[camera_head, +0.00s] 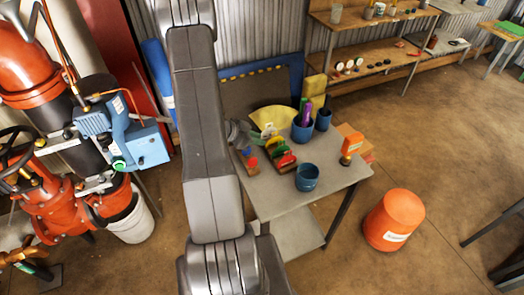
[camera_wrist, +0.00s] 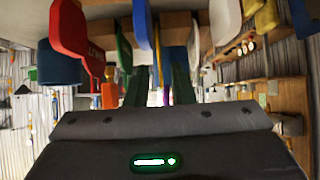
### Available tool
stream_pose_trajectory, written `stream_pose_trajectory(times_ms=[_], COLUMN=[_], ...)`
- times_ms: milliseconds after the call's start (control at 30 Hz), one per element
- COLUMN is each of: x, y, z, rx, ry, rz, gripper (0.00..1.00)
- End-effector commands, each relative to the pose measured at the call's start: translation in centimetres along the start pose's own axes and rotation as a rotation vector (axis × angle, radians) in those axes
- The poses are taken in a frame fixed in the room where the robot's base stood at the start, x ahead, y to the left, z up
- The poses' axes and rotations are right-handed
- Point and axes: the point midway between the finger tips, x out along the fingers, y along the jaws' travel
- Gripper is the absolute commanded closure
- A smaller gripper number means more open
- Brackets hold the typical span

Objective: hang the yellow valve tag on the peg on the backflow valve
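Several coloured tags stand in wooden racks (camera_head: 285,171) on the grey table; red, green and yellow show, partly overlapping. I cannot single out the yellow valve tag with certainty. In the wrist view, a red tag (camera_wrist: 75,35), a blue tag (camera_wrist: 142,25) and a white tag (camera_wrist: 225,20) hang into the picture from the top, with yellow pieces at upper right.
The grey table (camera_head: 320,188) also carries blue cups (camera_head: 307,178), a yellow fan-shaped piece (camera_head: 275,117) and an orange-topped bottle (camera_head: 351,145). Floor between is partly hidden by my arm.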

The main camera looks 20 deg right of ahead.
Motion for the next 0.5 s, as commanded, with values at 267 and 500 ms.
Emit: stream_pose_trajectory(times_ms=[267,500], x=[3.0,5.1], y=[0.0,0.0], z=[0.1,0.1], rx=[0.002,0.001], ry=[-0.001,-0.001], rz=[0.001,0.001], gripper=[0.78,0.78])
